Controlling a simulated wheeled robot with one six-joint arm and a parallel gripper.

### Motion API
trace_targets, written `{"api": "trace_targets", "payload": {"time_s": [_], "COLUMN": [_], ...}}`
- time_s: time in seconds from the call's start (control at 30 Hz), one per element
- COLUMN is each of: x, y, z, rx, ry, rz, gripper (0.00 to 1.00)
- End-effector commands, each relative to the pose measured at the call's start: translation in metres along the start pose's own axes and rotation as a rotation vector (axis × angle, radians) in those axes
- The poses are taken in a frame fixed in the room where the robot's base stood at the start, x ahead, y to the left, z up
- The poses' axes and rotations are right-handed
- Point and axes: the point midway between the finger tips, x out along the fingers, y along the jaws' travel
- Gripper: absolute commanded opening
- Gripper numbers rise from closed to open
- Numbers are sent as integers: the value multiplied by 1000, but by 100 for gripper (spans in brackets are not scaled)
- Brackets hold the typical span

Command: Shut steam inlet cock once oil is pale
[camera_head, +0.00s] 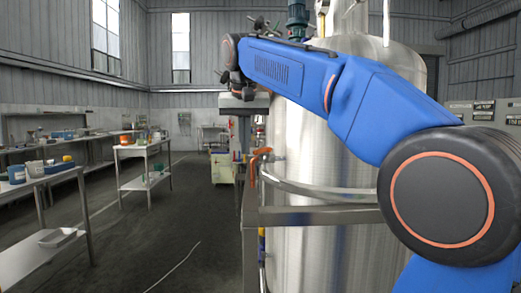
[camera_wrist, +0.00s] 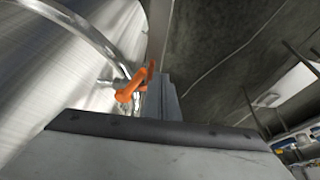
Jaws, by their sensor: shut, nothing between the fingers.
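A large brushed-steel tank (camera_head: 310,135) stands in front of me, partly hidden by my blue arm. An orange-handled cock (camera_head: 262,152) is at its left side, by a curved steel pipe. The orange handle (camera_wrist: 132,87) also shows in the wrist view, left of centre at the end of a pipe. My gripper (camera_wrist: 165,95) is shut and empty, pointing down beside the handle. It looks close to the handle; I cannot tell whether they touch. The oil is not visible, so its colour cannot be seen. I cannot tell if this cock is the steam inlet.
A metal rail (camera_head: 315,216) runs in front of the tank. Steel benches with pots and containers (camera_head: 40,168) stand at the left, and a small table (camera_head: 143,150) is farther back. A pale green cart (camera_head: 222,167) is behind. The dark floor between is mostly clear.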

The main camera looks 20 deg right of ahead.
Motion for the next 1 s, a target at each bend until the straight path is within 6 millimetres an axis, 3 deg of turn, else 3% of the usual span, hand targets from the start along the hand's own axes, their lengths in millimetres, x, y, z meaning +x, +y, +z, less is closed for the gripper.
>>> {"api": "trace_targets", "payload": {"time_s": [1.0], "x": [14], "y": [5], "z": [6], "rx": [0], "ry": [0], "rz": [0], "gripper": [0]}}
